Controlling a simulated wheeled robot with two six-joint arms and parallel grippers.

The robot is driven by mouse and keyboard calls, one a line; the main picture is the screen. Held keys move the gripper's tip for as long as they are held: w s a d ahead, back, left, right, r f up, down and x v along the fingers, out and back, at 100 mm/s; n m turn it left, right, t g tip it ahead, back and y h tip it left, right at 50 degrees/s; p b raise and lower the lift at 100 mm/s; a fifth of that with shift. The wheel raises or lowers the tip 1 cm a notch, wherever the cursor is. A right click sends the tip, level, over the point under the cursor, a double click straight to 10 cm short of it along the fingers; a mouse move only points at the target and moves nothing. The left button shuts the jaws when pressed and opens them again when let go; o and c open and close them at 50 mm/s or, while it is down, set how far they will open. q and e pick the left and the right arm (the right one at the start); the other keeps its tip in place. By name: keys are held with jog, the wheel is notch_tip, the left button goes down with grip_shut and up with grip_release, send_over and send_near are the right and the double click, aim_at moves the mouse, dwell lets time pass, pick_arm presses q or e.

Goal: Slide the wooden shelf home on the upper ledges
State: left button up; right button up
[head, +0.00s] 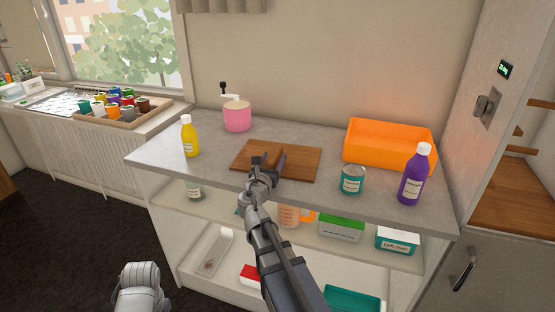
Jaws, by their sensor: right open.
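A flat brown wooden board (304,160), which looks like the shelf, lies on the grey countertop (215,165). My right gripper (270,161) is open over the board's left-middle part, its fingers pointing toward the wall. It hides part of the board, and I cannot tell whether it touches it. At the right edge, an open cabinet compartment shows a wooden surface (515,212) low inside and reddish strips (534,103) higher up. I cannot tell whether these strips are the upper ledges. My left gripper is not in view.
A cabinet side panel (490,65) rises at the counter's right end.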

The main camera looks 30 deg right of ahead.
aim_at(276, 153)
jog(key=x, duration=0.3)
jog(key=shift+w+d, duration=0.15)
jog(key=shift+w, duration=0.1)
jog(key=shift+s, duration=0.1)
grip_shut()
dwell(0.5)
